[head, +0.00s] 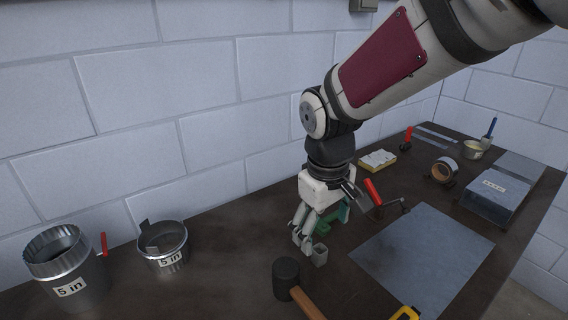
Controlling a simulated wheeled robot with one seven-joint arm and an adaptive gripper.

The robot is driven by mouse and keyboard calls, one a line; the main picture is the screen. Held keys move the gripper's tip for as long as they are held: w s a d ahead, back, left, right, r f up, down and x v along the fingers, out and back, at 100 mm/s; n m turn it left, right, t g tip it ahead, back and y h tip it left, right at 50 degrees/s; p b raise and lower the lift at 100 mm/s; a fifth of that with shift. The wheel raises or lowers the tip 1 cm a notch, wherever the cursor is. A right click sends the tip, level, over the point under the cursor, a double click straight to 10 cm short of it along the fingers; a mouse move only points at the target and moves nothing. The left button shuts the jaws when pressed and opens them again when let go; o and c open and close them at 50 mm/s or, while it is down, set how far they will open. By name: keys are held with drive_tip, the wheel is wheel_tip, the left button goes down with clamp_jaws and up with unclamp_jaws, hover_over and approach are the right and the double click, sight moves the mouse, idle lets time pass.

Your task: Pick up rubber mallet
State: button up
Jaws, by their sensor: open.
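The rubber mallet (287,277) lies on the dark workbench at the front middle of the head view. Its black head is toward the back. Its wooden handle (307,303) runs down and right and is cut off by the bottom edge. My gripper (309,252) points down just behind and to the right of the mallet head. It is open and appears apart from the mallet. A green object (338,214) shows partly behind my gripper.
Two metal duct pieces labelled 5 in, a taller one (78,287) and a shorter one (166,262), stand at left. A metal sheet (422,256) lies at right, with a yellow tool (405,313) at its front. A red-handled tool (373,192) is beside my gripper. A block wall stands behind.

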drive_tip(key=n+g+p, duration=0.1)
drive_tip(key=n, duration=0.1)
approach(289, 268)
drive_tip(key=shift+d+f+y, duration=0.25)
drive_tip(key=shift+y, duration=0.05)
wheel_tip(289, 268, down, 8)
drive_tip(key=shift+f, duration=0.15)
drive_tip(key=shift+w+a+f+p, duration=0.1)
drive_tip(key=shift+f+p, duration=0.25)
drive_tip(key=shift+f, duration=0.95)
drive_tip(key=shift+a+f+p, duration=0.1)
drive_tip(key=shift+f+p, duration=0.25)
drive_tip(key=shift+f, duration=1)
drive_tip(key=c, duration=1.7)
